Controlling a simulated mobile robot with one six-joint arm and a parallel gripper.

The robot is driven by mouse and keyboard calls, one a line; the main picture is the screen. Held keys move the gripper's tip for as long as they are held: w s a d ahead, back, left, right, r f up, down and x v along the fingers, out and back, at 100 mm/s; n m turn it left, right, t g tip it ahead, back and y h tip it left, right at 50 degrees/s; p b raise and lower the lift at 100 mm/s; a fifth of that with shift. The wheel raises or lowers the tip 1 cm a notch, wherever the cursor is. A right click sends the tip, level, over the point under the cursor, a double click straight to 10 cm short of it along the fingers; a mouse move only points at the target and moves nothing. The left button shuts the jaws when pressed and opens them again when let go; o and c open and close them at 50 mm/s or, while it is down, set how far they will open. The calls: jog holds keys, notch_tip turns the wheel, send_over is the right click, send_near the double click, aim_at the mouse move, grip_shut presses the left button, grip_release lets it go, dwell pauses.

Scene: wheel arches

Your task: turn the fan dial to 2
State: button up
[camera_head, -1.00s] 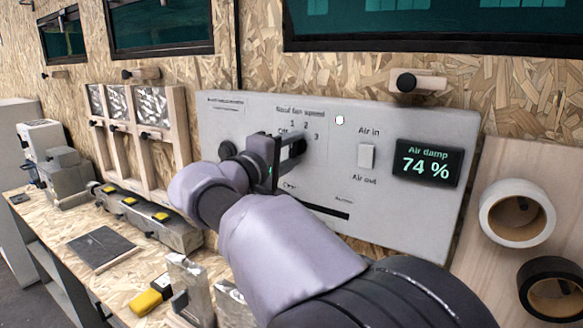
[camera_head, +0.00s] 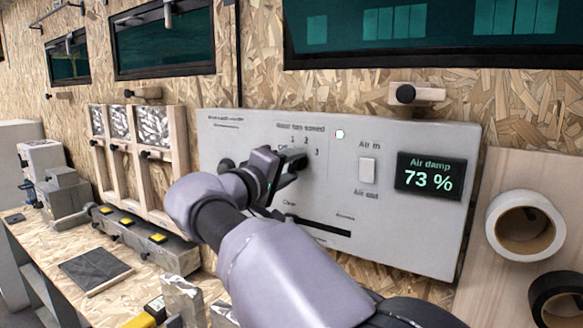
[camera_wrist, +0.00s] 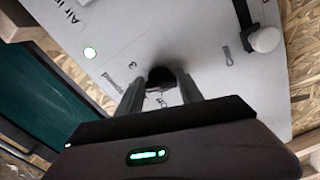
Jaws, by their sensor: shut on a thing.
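The fan dial is a dark round knob (camera_wrist: 160,75) on the white control panel (camera_head: 235,135), below the "fan speed" label with Off, 1, 2 and 3 around it. My gripper (camera_head: 290,170) reaches it from the lower left. In the wrist view, my gripper's two fingers (camera_wrist: 160,92) are on either side of the dial, shut on it. The fingers hide most of the dial in the head view, so I cannot tell which mark it points at. The 3 mark is readable in the wrist view. A round green-white lamp (camera_head: 340,134) is lit right of the marks.
Right of the dial are a white air switch (camera_head: 367,171) and a display (camera_head: 429,177) reading "Air damp 73 %". A dark slot (camera_head: 320,226) lies below. White tape (camera_head: 525,223) hangs at the right.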

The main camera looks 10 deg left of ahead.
jog(key=o, duration=1.4)
jog(key=p+v, duration=0.4)
jog(key=v, duration=1.3)
jog(key=shift+s, duration=0.15)
